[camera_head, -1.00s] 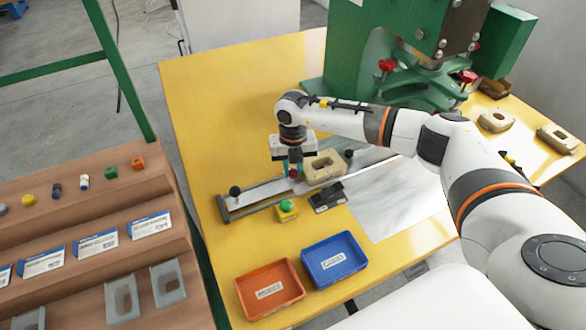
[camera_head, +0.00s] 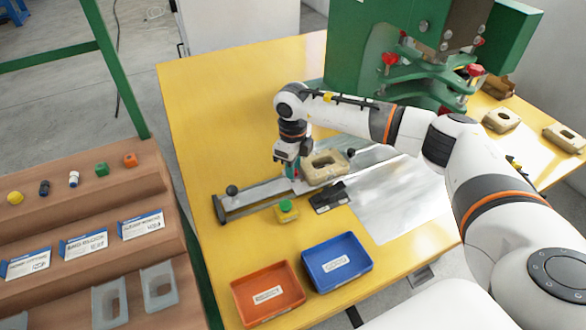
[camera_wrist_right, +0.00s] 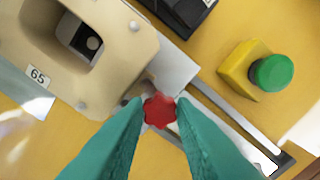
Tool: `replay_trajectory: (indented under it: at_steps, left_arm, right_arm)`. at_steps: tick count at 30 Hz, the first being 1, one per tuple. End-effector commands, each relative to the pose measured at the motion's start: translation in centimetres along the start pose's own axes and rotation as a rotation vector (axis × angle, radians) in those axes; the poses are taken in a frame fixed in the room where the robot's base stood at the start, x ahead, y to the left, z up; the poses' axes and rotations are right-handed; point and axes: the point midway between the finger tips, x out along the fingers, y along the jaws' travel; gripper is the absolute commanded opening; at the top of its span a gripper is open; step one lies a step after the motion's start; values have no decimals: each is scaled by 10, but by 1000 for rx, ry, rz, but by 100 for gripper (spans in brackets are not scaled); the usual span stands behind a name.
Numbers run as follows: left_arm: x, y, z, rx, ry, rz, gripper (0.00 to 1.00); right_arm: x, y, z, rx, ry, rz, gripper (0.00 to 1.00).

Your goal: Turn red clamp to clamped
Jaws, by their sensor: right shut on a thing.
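The red clamp (camera_wrist_right: 159,110) shows in the right wrist view as a small red knob beside a beige part. My right gripper (camera_wrist_right: 160,112) has its two teal fingers shut on the red knob, one on each side. In the head view my right gripper (camera_head: 291,174) points down at the metal fixture, and the knob is mostly hidden by it. The beige part (camera_wrist_right: 95,65), labelled 65, sits in the fixture; it also shows in the head view (camera_head: 338,173). My left gripper does not show.
A yellow button box with a green button (camera_head: 286,210) and a black device (camera_head: 328,198) stand close by. An orange tray (camera_head: 268,316) and a blue tray (camera_head: 338,286) lie in front. A green machine (camera_head: 345,60) stands behind. The table's back left is clear.

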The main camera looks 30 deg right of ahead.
Motion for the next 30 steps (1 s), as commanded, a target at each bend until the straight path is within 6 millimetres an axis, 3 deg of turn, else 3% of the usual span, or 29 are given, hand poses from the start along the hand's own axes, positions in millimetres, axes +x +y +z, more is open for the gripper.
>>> replay_trajectory:
  at_steps: [13, 30]
  left_arm:
    - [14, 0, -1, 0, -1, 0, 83]
    - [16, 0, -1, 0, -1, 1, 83]
  right_arm:
    - [-1, 1, -1, -269, 5, 3, 1]
    - [-2, 1, -1, -326, 5, 4, 1]
